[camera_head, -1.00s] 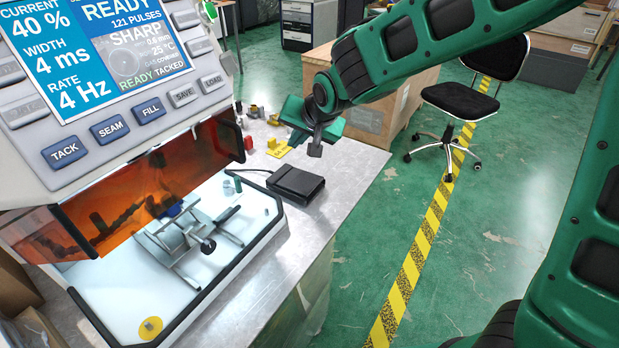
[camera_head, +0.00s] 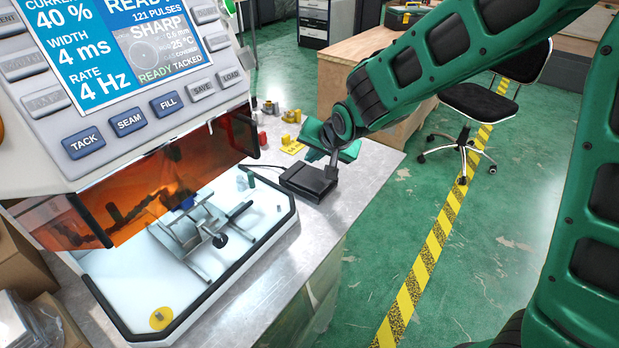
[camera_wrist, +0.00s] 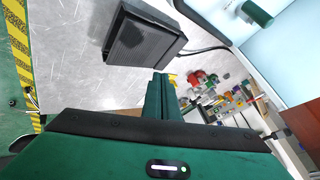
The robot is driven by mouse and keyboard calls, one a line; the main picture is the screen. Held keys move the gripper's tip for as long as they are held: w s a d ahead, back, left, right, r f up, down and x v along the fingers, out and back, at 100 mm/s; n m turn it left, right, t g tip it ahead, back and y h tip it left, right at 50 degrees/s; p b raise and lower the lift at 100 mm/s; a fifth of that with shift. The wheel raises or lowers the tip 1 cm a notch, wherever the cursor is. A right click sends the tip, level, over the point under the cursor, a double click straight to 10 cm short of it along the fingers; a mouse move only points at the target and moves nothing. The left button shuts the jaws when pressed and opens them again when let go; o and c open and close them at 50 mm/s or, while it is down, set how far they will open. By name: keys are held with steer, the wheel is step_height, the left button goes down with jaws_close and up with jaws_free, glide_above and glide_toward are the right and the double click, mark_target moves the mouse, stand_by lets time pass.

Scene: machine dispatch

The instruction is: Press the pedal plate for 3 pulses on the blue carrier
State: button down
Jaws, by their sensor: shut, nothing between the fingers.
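The black pedal plate (camera_head: 309,180) lies on the grey worktop beside the machine, and its cable runs off to the left. In the wrist view the pedal (camera_wrist: 143,36) is in the upper middle. My gripper (camera_head: 331,171) is shut and empty, low over the pedal's right part in the head view. In the wrist view its fingertips (camera_wrist: 161,76) show just below the pedal's edge; I cannot tell whether they touch it. A blue piece, perhaps the blue carrier (camera_head: 183,204), sits on the fixture in the chamber, partly behind the orange shield. The screen (camera_head: 150,45) reads 121 PULSES, READY TACKED.
The orange shield (camera_head: 170,180) and chamber wall stand left of the pedal. Small red and yellow parts (camera_head: 291,117) lie behind it on the worktop. A wooden crate (camera_head: 365,75) and an office chair (camera_head: 470,110) stand beyond the bench.

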mark_target(313, 180)
steer(key=shift+s+d+f, duration=0.1)
steer(key=shift+d+f, duration=0.1)
steer(key=shift+f, duration=1.45)
stand_by(0.9)
steer(key=shift+s+f, duration=0.15)
steer(key=shift+f, duration=0.2)
steer(key=shift+s+f, duration=0.1)
steer(key=shift+f, duration=0.6)
stand_by(1.1)
steer(key=shift+r, duration=1.1)
steer(key=shift+r, duration=0.1)
steer(key=shift+w+a+r, duration=0.15)
steer(key=shift+r, duration=1.05)
steer(key=shift+w+a+r, duration=0.1)
steer(key=shift+w+r, duration=0.05)
steer(key=shift+r, duration=1.05)
